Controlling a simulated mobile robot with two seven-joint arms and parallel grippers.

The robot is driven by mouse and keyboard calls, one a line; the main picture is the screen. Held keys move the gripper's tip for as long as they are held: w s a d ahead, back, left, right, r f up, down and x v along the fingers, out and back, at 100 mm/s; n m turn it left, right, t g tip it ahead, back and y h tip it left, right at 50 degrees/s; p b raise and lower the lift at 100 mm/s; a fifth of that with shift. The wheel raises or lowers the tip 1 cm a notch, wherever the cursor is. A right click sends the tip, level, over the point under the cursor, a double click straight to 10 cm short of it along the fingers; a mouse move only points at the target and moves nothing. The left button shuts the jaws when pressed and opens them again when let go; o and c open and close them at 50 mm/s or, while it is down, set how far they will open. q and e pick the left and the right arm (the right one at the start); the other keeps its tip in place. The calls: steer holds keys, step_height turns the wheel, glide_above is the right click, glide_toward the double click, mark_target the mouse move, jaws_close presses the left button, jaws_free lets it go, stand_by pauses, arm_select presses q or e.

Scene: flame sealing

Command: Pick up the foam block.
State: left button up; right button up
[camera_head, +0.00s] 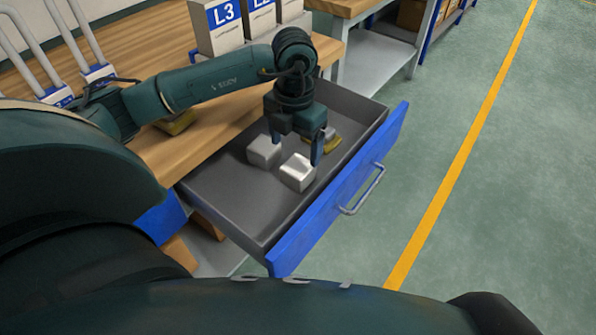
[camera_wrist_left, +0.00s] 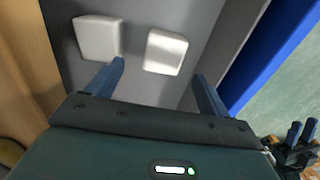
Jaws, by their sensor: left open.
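Two pale blocks lie in the open drawer; I cannot tell which is the foam block. The greyer one (camera_head: 263,150) lies on the left, and it shows at the left of the left wrist view (camera_wrist_left: 97,38). The brighter one (camera_head: 297,172) lies closer to the drawer front, and it shows beyond the gap between the fingers in the left wrist view (camera_wrist_left: 166,52). My left gripper (camera_head: 296,147) points down into the drawer, open and empty; its fingers (camera_wrist_left: 157,82) show apart. What appears to be my right gripper (camera_wrist_left: 300,133) is small at the lower right of the wrist view.
The grey drawer (camera_head: 225,210) has raised walls and a blue front (camera_head: 300,240) with a handle (camera_head: 362,190). A yellowish object (camera_head: 332,145) lies behind the gripper. The wooden table (camera_head: 150,150) adjoins the drawer, with labelled boxes (camera_head: 218,28) at its back. Floor right of the drawer is clear.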

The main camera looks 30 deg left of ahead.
mark_target(298, 166)
arm_select(q)
steer(key=f, duration=0.7)
steer(key=shift+w+d+f, duration=0.1)
steer(key=shift+d, duration=0.2)
steer(key=c, duration=1)
steer(key=shift+c, duration=0.3)
